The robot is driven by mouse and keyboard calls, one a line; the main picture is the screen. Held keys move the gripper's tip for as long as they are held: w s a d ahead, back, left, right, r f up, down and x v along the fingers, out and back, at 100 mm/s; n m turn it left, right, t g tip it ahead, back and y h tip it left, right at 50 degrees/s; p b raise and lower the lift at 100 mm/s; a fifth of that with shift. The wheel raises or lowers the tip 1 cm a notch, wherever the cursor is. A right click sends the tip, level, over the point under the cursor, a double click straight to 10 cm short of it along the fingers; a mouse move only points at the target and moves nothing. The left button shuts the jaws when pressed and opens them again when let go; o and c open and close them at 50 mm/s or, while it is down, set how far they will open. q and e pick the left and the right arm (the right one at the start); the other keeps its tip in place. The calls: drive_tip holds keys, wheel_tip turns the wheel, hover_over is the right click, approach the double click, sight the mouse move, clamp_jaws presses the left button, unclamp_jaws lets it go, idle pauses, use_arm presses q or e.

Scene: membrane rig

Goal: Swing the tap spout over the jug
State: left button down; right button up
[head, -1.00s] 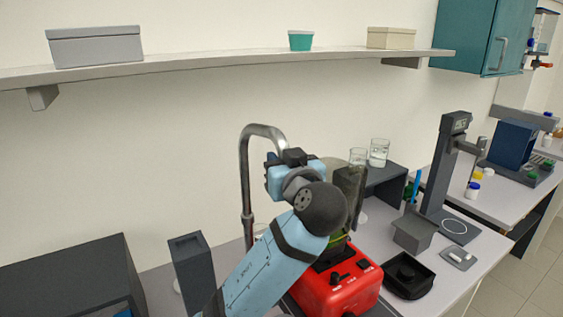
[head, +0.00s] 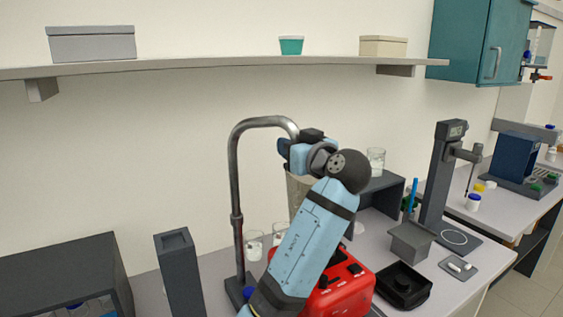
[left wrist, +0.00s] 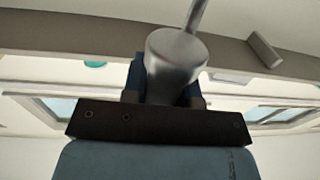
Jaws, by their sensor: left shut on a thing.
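The metal tap (head: 236,190) stands as a tall upright pipe left of my arm. Its curved spout (head: 268,121) arches over to the right. My left gripper (head: 294,150) is shut on the spout near its outlet end. In the left wrist view the spout (left wrist: 176,55) sits between the fingers, its round metal end close to the camera. A greyish see-through vessel (head: 299,190), probably the jug, shows below the gripper, above the red machine. My arm hides much of it, so I cannot tell whether the outlet is over it. My right gripper is not in view.
A red machine (head: 345,292) stands under my forearm. Glass beakers (head: 254,246) stand by the tap's foot. A dark upright holder (head: 178,270) is to the left. A glass (head: 376,160) stands on a dark riser (head: 384,192) at the right. A shelf (head: 200,64) runs above.

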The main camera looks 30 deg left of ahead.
use_arm(q)
drive_tip(key=w+b, duration=0.3)
drive_tip(key=w, duration=0.3)
drive_tip(key=shift+w, duration=0.2)
drive_tip(key=c, duration=0.9)
unclamp_jaws()
drive_tip(key=shift+a, duration=0.1)
